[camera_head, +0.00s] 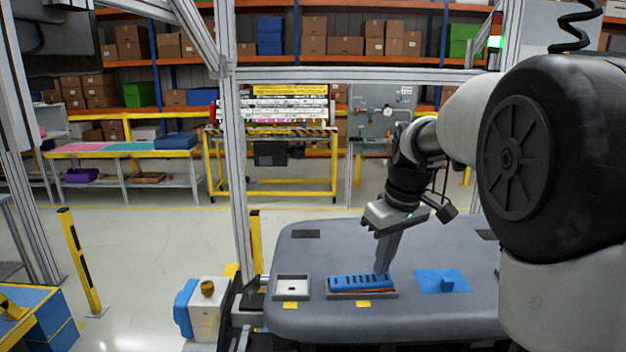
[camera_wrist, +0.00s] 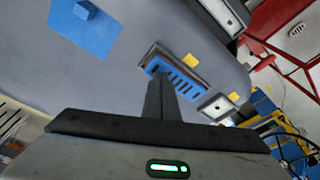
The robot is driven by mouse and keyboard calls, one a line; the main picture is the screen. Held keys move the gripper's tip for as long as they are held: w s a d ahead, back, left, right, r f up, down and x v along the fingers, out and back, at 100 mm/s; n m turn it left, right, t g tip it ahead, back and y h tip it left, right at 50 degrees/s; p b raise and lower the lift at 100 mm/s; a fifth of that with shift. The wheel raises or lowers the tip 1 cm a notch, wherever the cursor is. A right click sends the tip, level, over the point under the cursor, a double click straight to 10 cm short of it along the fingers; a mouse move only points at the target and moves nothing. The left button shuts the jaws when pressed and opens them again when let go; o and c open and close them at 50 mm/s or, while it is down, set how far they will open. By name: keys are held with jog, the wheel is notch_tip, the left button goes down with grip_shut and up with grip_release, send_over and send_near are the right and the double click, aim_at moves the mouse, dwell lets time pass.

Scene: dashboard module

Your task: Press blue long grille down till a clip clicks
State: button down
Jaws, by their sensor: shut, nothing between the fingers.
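The blue long grille (camera_head: 352,282), with a row of dark slots, lies in a grey rectangular frame (camera_head: 345,297) on the grey dashboard module. A reddish-brown strip shows along the frame beside the grille. My gripper (camera_head: 382,271) is shut and empty, pointing down, with its fingertips at the right end of the grille.
Left of the grille is a pale square tray (camera_head: 292,281); right of it is a flat blue piece with a small raised block (camera_head: 446,285). Yellow tags (camera_head: 363,304) lie in front. A metal post (camera_head: 238,170) stands behind left.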

jog(key=shift+s+f+b, duration=0.1)
jog(key=shift+f+b, duration=0.45)
jog(key=shift+f, duration=0.45)
dwell(1.4)
notch_tip(320, 180, up, 7)
jog(key=p, duration=0.5)
jog(key=shift+r, duration=0.65)
